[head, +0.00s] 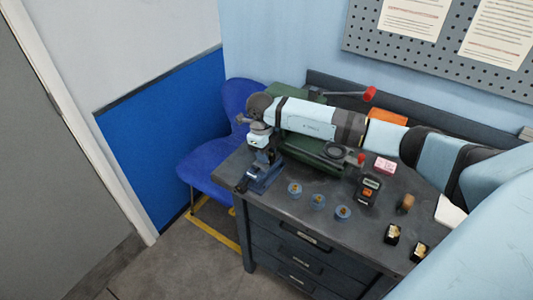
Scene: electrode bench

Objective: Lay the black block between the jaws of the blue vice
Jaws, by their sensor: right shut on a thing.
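The blue vice (264,178) stands on the left front corner of the dark bench. My right arm reaches in from the right across the bench, and my right gripper (258,141) is just above the vice, pointing down. It is shut on a small dark piece, apparently the black block, mostly hidden by the fingers. Whether the block touches the vice jaws is too small to tell. My left gripper is out of view.
A green machine (305,147) with red knobs stands behind and under my right arm. Several small blue round pieces, a meter (368,190), a pink box (384,165) and two black holders with gold tops (392,234) lie on the bench. A blue chair (205,165) stands at left.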

